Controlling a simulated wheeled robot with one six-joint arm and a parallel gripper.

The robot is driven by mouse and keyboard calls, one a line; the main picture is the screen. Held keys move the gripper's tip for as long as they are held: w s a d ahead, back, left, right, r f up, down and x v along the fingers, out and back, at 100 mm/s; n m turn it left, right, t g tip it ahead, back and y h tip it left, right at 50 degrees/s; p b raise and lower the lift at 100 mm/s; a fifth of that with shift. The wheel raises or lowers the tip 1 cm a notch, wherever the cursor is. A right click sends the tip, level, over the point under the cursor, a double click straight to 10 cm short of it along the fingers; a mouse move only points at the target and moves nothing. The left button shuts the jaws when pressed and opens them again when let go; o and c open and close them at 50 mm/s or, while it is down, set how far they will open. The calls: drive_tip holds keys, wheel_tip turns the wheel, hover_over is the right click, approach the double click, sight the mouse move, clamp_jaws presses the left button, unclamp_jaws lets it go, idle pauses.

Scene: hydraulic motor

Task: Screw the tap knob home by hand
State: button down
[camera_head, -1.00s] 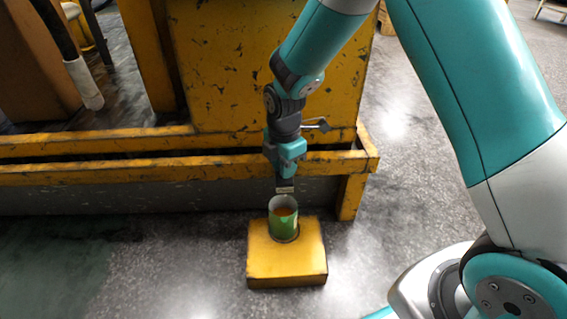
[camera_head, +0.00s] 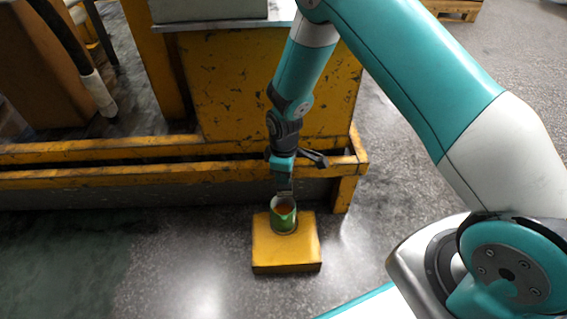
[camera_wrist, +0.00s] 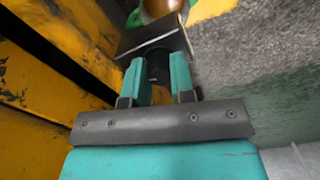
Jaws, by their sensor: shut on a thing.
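My gripper (camera_head: 283,182) points down over a green can (camera_head: 275,224) with a pale rim and orange inside. In the wrist view my gripper (camera_wrist: 158,72) has its two teal fingers shut on a dark stem (camera_wrist: 157,68) with a flat grey plate (camera_wrist: 152,38) at its far end. In the head view the plate is at or just above the can's rim; I cannot tell whether it touches or is inside. The can stands upright on a yellow block (camera_head: 285,258). The orange-brown inside of the can shows only in part beyond the plate. I cannot make out a tap knob.
A worn yellow machine frame (camera_head: 110,180) with a low rail stands close behind the can. A hose with a white end (camera_head: 100,93) hangs at the left. The grey floor (camera_head: 180,265) in front and left of the block is clear.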

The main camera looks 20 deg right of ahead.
drive_tip(key=m+p, duration=0.3)
drive_tip(key=shift+r+m, duration=0.2)
drive_tip(key=shift+m, duration=0.1)
drive_tip(key=m+p, duration=0.2)
drive_tip(key=m, duration=0.1)
drive_tip(key=shift+m, duration=0.3)
drive_tip(key=m+p, duration=0.2)
drive_tip(key=m, duration=0.1)
drive_tip(key=shift+f+m, duration=0.1)
drive_tip(key=shift+m, duration=0.2)
drive_tip(key=shift+w+f+m+p, duration=0.1)
drive_tip(key=shift+m+p, duration=0.85)
drive_tip(key=shift+m, duration=0.95)
drive_tip(key=c, duration=1)
unclamp_jaws()
drive_tip(key=shift+o, duration=0.2)
